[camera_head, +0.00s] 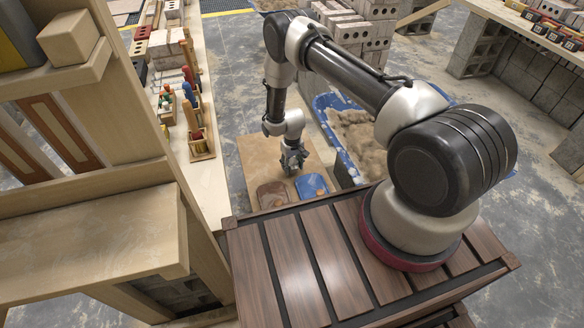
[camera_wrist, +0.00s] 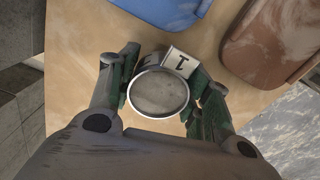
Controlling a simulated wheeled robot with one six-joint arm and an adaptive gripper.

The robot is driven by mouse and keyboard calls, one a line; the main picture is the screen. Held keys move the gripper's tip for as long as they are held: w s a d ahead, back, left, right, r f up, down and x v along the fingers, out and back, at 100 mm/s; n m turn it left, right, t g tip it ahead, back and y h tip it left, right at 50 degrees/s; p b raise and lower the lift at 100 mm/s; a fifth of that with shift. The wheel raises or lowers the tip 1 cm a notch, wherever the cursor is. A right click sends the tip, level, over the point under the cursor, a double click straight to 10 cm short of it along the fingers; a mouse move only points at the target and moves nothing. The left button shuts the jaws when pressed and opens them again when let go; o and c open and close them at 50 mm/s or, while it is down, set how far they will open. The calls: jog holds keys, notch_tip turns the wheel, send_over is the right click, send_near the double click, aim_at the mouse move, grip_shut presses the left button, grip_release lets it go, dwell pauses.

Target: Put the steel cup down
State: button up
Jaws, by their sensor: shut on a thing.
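In the wrist view the steel cup (camera_wrist: 158,93) is a round metal cup seen from its rim end, with a white tag marked with a black figure (camera_wrist: 181,62) beside it. My gripper (camera_wrist: 165,85) has its two green-padded fingers on either side of the cup and is shut on it. In the head view my gripper (camera_head: 293,160) is low over a tan board (camera_head: 246,156), just behind the tubs. The cup is too small to make out there. I cannot tell whether the cup touches the board.
A blue tub (camera_head: 311,186) and a brown tub (camera_head: 272,195) sit on the board; the blue (camera_wrist: 165,8) and brown (camera_wrist: 272,40) ones also show in the wrist view. A sand-filled blue tray (camera_head: 357,140) stands to the right. A wooden bench with tools (camera_head: 200,150) runs along the left.

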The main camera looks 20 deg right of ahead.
jog(key=shift+f, duration=0.65)
jog(key=shift+f, duration=0.1)
jog(key=o, duration=1.2)
